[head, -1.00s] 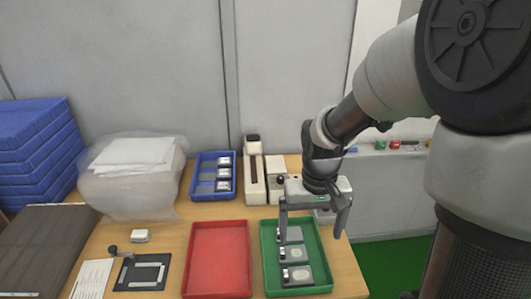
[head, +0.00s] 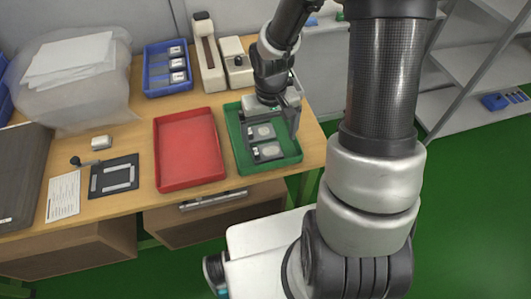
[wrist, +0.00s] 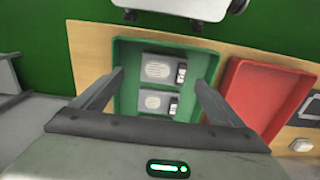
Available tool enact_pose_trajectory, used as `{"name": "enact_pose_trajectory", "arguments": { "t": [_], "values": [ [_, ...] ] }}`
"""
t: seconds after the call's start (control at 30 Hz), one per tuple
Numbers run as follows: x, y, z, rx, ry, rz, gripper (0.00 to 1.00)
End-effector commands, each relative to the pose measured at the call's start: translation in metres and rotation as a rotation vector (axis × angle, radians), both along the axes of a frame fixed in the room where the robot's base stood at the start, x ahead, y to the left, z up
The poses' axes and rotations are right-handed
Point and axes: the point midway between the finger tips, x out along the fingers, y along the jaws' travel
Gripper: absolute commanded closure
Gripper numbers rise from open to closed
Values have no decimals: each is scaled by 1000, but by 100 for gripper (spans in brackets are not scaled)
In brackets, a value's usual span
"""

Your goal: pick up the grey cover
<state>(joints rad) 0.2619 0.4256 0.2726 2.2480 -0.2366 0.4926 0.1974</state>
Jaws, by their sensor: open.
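Several flat grey covers with a pale oval and a small white-and-dark part at one end lie in the green tray. Two show clearly in the head view, one nearer the front (head: 268,152) and one behind it (head: 263,132). Both kinds of marking also show on two covers in the wrist view, an upper one (wrist: 158,68) and a lower one (wrist: 152,103). My gripper (head: 272,118) is open and empty above the back part of the green tray (head: 291,159). In the wrist view its fingers (wrist: 159,80) stand either side of the covers. Anything directly under the gripper is hidden.
An empty red tray (head: 188,150) stands just left of the green one. A blue bin (head: 168,68) with similar pieces is at the back. A beige device (head: 235,62) stands behind the gripper. A black plate (head: 114,176) and a paper sheet (head: 63,197) lie left.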

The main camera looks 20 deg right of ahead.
Motion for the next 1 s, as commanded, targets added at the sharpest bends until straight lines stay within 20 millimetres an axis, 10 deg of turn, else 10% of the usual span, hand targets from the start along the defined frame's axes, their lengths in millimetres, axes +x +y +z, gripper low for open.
{"name": "enact_pose_trajectory", "arguments": {
  "t": [0.3, 0.63, 0.9, 1.0],
  "values": [
    [-1, 7, -44, 0, 5, 1, 8],
    [0, 7, -51, 0, 1, 1, 8],
    [0, 7, -51, 0, 1, 1, 52],
    [0, 7, -51, 0, 1, 1, 52]
  ]
}}
